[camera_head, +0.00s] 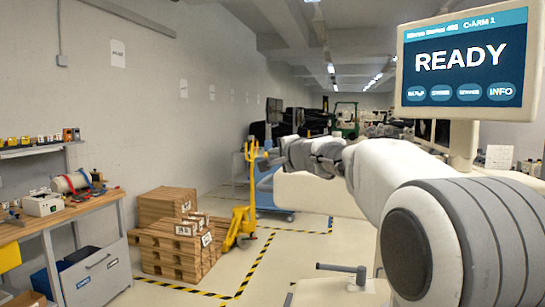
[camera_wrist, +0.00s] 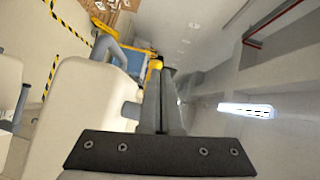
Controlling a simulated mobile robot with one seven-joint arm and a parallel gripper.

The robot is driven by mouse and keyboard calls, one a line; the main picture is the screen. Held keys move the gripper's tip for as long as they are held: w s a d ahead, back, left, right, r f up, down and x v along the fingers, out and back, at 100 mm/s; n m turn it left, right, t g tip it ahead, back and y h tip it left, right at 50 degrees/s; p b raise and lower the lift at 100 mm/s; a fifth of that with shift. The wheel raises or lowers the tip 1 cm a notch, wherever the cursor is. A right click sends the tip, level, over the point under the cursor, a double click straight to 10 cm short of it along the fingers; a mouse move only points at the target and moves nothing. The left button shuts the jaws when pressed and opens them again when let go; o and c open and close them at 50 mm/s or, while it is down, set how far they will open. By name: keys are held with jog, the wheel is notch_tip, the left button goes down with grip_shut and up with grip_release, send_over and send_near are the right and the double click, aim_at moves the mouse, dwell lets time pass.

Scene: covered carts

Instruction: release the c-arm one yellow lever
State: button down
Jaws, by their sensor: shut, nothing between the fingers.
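The C-arm unit is a cream body with a screen (camera_head: 464,62) reading "READY" and "C-ARM 1". Its pale body (camera_wrist: 85,105) fills the left of the wrist view. A small yellow piece, seemingly the lever (camera_wrist: 154,66), shows just past my fingertips; a small yellow spot (camera_head: 267,145) also shows by my gripper in the head view. My gripper (camera_wrist: 164,74) is shut and empty, with its fingertips close to that yellow piece. I cannot tell whether they touch. In the head view my gripper (camera_head: 268,160) is small and partly merges with the background.
A yellow pallet jack (camera_head: 240,228) stands by stacked wooden pallets (camera_head: 166,250) at left. A blue cart (camera_head: 268,196) is behind my gripper. A workbench (camera_head: 60,215) lines the left wall. Taped floor (camera_head: 290,250) is open in the middle. A dark-ended handle (camera_head: 342,268) projects low in front.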

jog(key=s+a+r, duration=0.1)
jog(key=s+a, duration=0.4)
jog(key=s, duration=0.4)
jog(key=shift+a+r, duration=0.2)
jog(key=shift+r, duration=0.15)
jog(key=shift+s, duration=0.1)
